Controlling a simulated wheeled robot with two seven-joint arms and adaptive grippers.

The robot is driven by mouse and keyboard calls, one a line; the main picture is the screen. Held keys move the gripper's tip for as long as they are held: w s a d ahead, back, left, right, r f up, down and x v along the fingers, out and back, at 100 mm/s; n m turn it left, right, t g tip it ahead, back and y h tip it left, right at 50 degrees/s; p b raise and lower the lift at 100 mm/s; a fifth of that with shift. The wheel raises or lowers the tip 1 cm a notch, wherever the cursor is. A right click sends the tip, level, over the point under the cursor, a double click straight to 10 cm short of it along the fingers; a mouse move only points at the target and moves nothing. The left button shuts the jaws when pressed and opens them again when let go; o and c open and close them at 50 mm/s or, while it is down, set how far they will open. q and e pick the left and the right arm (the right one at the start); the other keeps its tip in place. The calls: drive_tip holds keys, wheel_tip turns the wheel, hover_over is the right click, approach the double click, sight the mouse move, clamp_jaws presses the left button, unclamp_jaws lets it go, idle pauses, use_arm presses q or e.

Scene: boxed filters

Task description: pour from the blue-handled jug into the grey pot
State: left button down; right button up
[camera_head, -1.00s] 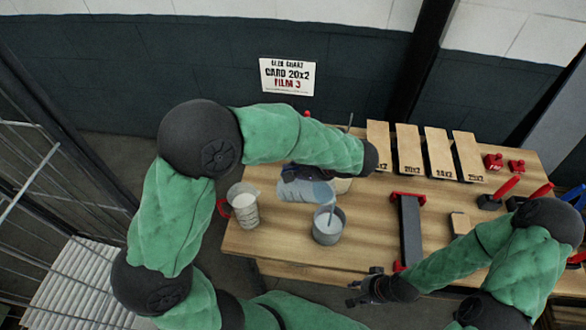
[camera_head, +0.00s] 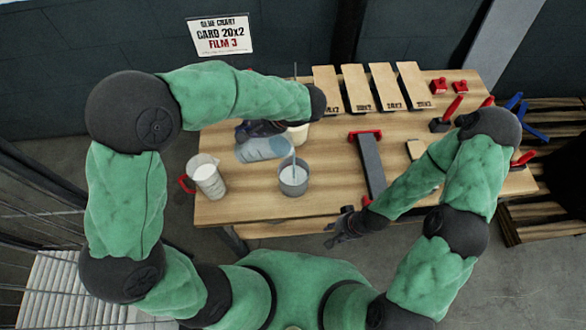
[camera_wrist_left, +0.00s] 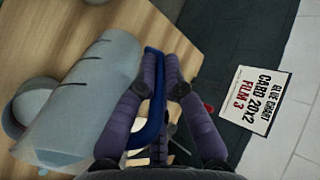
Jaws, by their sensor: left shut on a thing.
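The blue-handled jug (camera_head: 262,149) is a translucent grey-blue vessel, tilted well over toward the right above the table. My left gripper (camera_head: 262,127) is shut on its blue handle (camera_wrist_left: 152,100), which shows between the fingers in the left wrist view. The grey pot (camera_head: 293,182) stands upright on the table just below and right of the jug's mouth. A thin pale stream runs from the jug's mouth down into the pot, where pale liquid shows. My right gripper (camera_head: 341,228) is empty and looks open, off the table's front edge.
A red-handled measuring jug (camera_head: 207,180) with white contents stands at the table's left end. A cream container (camera_head: 298,134) is partly hidden behind the tilted jug. A dark bar with red ends (camera_head: 370,165) lies right of the pot. Several wooden boards (camera_head: 358,88) lie at the back.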

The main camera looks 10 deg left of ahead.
use_arm(q)
drive_tip(key=shift+d+y+b, duration=0.3)
drive_tip(key=shift+y+b, duration=0.3)
drive_tip(key=shift+b, duration=0.25)
idle(4.7)
idle(1.5)
drive_tip(key=shift+a+r+h+p, duration=0.1)
drive_tip(key=shift+a+h+p, duration=0.4)
drive_tip(key=shift+h, duration=0.5)
drive_tip(key=shift+w, duration=0.1)
